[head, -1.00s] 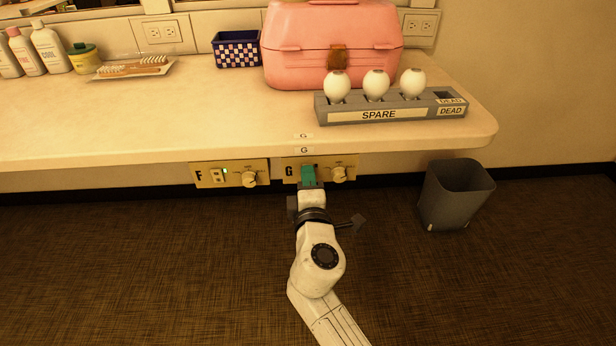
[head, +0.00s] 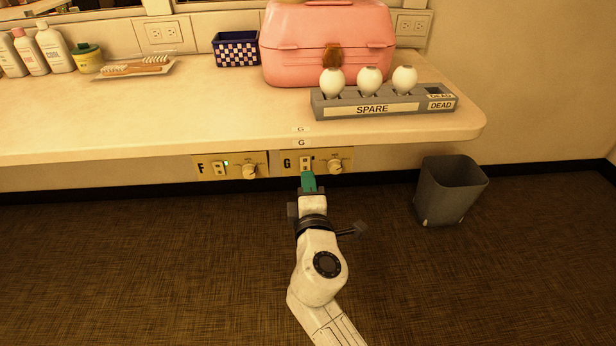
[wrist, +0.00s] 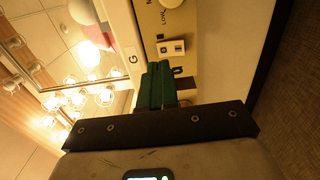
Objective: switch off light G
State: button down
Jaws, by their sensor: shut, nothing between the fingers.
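The G panel (head: 318,162) is a cream plate on the front under the counter, with a white rocker switch (head: 306,164) and a round knob (head: 335,167). My gripper (head: 308,177) has teal fingers, is shut and empty, and points at the panel just below the rocker. In the wrist view, which is turned sideways, the fingers (wrist: 157,84) stop short of the rocker (wrist: 171,48), with a gap showing. No green lamp shows lit on the G panel in the head view. I cannot tell which way the rocker is tipped.
A grey bin (head: 448,195) stands at right. On the counter are a pink case (head: 325,45) and the spare bulb rack (head: 385,106). The wrist view shows several glowing bulbs (wrist: 88,53).

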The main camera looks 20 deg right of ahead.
jog(key=p+v, duration=0.1)
jog(key=v, duration=0.8)
jog(key=shift+r, duration=0.35)
jog(key=shift+a, duration=0.1)
jog(key=s+d+f+m+g+h, duration=0.2)
jog(key=s+d+f+m+g, duration=0.7)
jog(key=d, duration=0.4)
jog(key=s+a+f+m+g+y, duration=0.1)
jog(key=s+f+m+g+y, duration=0.15)
jog(key=s, duration=0.45)
jog(key=s+a+f+m+g+y+p, duration=0.1)
jog(key=s+f+g+y, duration=0.1)
jog(key=s+f, duration=0.35)
jog(key=s+a+f+m+g+y, duration=0.1)
jog(key=s+f+m+g+y, duration=0.15)
jog(key=s, duration=0.55)
notch_tip(320, 180, up, 23)
jog(key=p, duration=2.3)
jog(key=shift+d, duration=0.2)
jog(key=shift+r, duration=0.1)
